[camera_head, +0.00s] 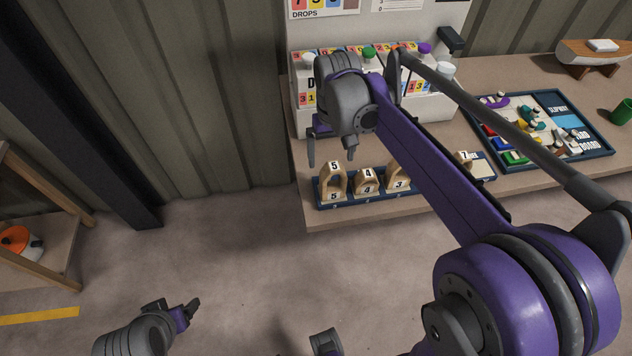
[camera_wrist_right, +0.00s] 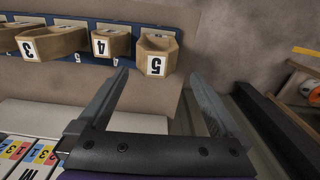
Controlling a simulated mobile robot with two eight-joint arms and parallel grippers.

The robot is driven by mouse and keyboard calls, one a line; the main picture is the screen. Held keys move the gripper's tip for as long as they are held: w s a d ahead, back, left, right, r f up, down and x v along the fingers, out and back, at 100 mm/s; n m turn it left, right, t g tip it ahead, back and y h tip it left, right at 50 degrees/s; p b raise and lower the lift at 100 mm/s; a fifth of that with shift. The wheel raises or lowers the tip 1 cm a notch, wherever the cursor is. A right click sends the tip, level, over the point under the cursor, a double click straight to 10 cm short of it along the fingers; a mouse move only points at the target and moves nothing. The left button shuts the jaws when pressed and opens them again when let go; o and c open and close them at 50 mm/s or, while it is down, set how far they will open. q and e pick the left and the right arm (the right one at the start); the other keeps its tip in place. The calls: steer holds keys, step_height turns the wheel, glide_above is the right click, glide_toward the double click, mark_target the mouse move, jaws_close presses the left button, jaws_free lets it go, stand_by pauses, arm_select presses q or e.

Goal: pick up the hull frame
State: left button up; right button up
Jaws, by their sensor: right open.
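Wooden hull frames stand in a row in a blue rack (camera_head: 375,205) at the front edge of the bench: frame 5 (camera_head: 333,183), frame 4 (camera_head: 366,181) and frame 3 (camera_head: 398,178). My right gripper (camera_head: 331,153) is open and empty, above and just behind frame 5. In the right wrist view, frame 5 (camera_wrist_right: 157,56) shows ahead of the open fingers (camera_wrist_right: 160,76), apart from them. Frame 4 (camera_wrist_right: 110,42) and frame 3 (camera_wrist_right: 52,43) are to its left. My left gripper (camera_head: 172,310) is low over the floor, away from the bench; its opening is unclear.
A box with numbered coloured labels (camera_head: 302,98) and paint-like caps stands behind the rack. A blue-framed board (camera_head: 600,153) with small parts, a green cup (camera_head: 622,112) and a model hull (camera_head: 590,54) are on the right. My right arm hides part of the bench.

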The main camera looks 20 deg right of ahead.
mark_target(332, 162)
steer(key=shift+w+f, duration=0.2)
steer(key=shift+w, duration=0.05)
step_height(332, 162, down, 5)
steer(key=shift+s+d+f, duration=0.1)
steer(key=shift+s+d, duration=0.05)
steer(key=f, duration=0.2)
steer(key=s+f, duration=0.1)
steer(key=f, duration=0.1)
steer(key=shift+d+b, duration=0.1)
steer(key=shift+b, duration=0.2)
steer(key=shift+w+f, duration=0.1)
steer(key=shift+f, duration=0.5)
steer(key=c, duration=1.3)
